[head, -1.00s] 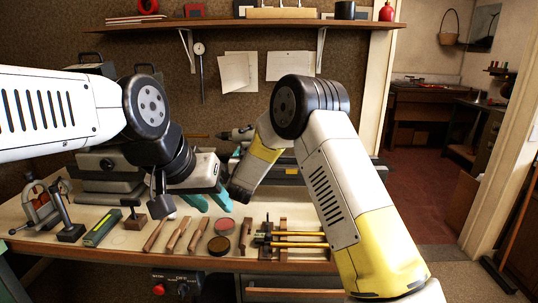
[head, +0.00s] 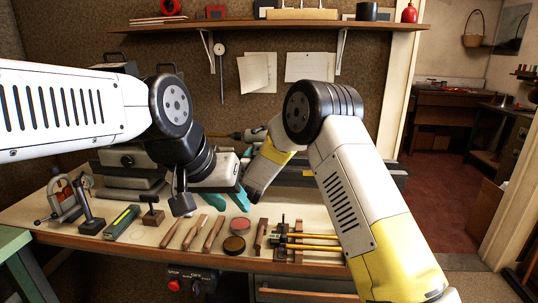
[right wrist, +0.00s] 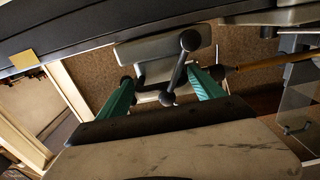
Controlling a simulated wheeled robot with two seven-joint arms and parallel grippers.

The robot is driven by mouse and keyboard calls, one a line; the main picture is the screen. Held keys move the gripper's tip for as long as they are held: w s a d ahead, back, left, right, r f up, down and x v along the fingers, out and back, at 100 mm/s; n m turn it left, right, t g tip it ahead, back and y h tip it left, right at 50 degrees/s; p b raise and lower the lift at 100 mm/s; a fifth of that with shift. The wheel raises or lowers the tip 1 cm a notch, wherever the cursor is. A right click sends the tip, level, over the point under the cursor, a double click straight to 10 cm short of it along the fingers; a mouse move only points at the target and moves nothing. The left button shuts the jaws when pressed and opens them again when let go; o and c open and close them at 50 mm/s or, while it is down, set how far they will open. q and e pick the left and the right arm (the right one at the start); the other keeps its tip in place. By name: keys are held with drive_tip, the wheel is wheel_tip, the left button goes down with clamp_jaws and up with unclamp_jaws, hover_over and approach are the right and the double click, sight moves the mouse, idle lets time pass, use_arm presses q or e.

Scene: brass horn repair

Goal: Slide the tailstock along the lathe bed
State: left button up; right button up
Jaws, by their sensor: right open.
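The tailstock (right wrist: 160,62) shows in the right wrist view as a pale grey block with a dark ball-ended lever (right wrist: 178,70) in front of it. The open teal fingers of my right gripper (right wrist: 163,90) stand on either side of the lever; I cannot tell whether they touch it. The dark lathe bed (right wrist: 100,32) crosses the top of that view. In the head view my right gripper is hidden behind the arms, and the tailstock is mostly hidden too. My left gripper (head: 228,198) hangs over the bench, its teal fingers apart, with nothing seen between them.
The bench front holds wooden-handled tools (head: 192,232), a dark round tin (head: 234,245), a reddish round tin (head: 241,226), a yellow-handled tool rack (head: 285,240) and a clamp (head: 62,195). A shelf (head: 270,25) runs above. Open floor (head: 445,200) lies to the right.

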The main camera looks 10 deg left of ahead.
drive_tip(key=s, duration=0.7)
drive_tip(key=shift+s+d, duration=0.15)
drive_tip(key=shift+s, duration=0.25)
drive_tip(key=s+d+r+n+g+y, duration=0.1)
drive_tip(key=s+d+r+g+y, duration=0.1)
drive_tip(key=s+d+r+g, duration=0.3)
drive_tip(key=s+d+r+y, duration=0.2)
drive_tip(key=s+d+r, duration=0.1)
drive_tip(key=d+r, duration=0.5)
drive_tip(key=s+d+f+g, duration=0.1)
drive_tip(key=s+d+g, duration=0.1)
drive_tip(key=s+d, duration=0.3)
drive_tip(key=s+d+f+g+h, duration=0.1)
drive_tip(key=s+d, duration=0.5)
drive_tip(key=s, duration=0.8)
drive_tip(key=s+d+f+g+h, duration=0.1)
drive_tip(key=s+d+f+g, duration=0.1)
drive_tip(key=s+d, duration=0.3)
drive_tip(key=s+g, duration=0.1)
drive_tip(key=s, duration=0.3)
drive_tip(key=shift+s+d+f+m+g, duration=0.15)
drive_tip(key=shift+s+d+m+g, duration=0.05)
drive_tip(key=shift+d+m+g, duration=0.2)
